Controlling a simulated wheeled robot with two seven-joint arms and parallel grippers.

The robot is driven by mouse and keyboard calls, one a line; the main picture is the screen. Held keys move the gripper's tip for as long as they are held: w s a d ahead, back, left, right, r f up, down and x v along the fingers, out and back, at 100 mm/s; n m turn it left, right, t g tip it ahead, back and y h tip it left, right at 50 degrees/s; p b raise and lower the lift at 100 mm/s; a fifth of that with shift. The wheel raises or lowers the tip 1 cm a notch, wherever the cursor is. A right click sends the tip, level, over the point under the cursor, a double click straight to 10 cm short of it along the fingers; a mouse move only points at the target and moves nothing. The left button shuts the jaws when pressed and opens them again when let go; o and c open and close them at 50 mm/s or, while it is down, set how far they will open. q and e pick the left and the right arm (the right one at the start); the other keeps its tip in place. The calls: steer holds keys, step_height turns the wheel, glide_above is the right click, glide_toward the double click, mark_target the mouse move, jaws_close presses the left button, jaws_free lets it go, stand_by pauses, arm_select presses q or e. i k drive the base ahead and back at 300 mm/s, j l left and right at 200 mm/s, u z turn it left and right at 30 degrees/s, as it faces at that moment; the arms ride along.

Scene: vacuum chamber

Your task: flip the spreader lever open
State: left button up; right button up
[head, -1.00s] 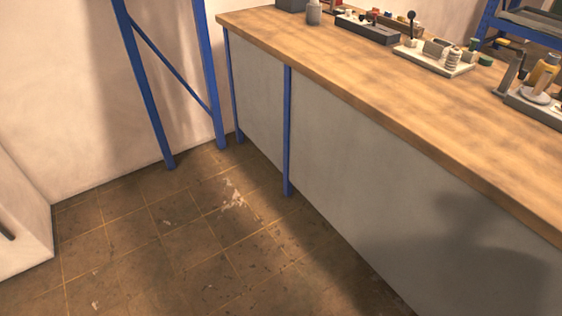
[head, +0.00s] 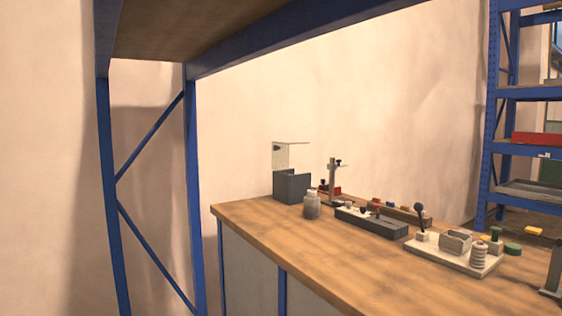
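A small lever with a dark round knob (head: 419,211) stands near upright at the left end of a pale board (head: 451,258) on the wooden bench. I cannot tell for sure which of these parts is the spreader lever. Neither of my grippers is in the head view.
The wooden bench top (head: 300,250) is clear along its front edge. A grey jar (head: 311,206), a dark box (head: 292,188) and a post stand (head: 332,178) are at its far end. Blue rack legs (head: 192,200) stand left; a blue shelf unit (head: 489,130) stands right.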

mark_target(418, 207)
steer(key=i+l, duration=0.2)
steer(key=i, duration=0.25)
steer(key=i+l, duration=0.15)
steer(key=i, duration=0.25)
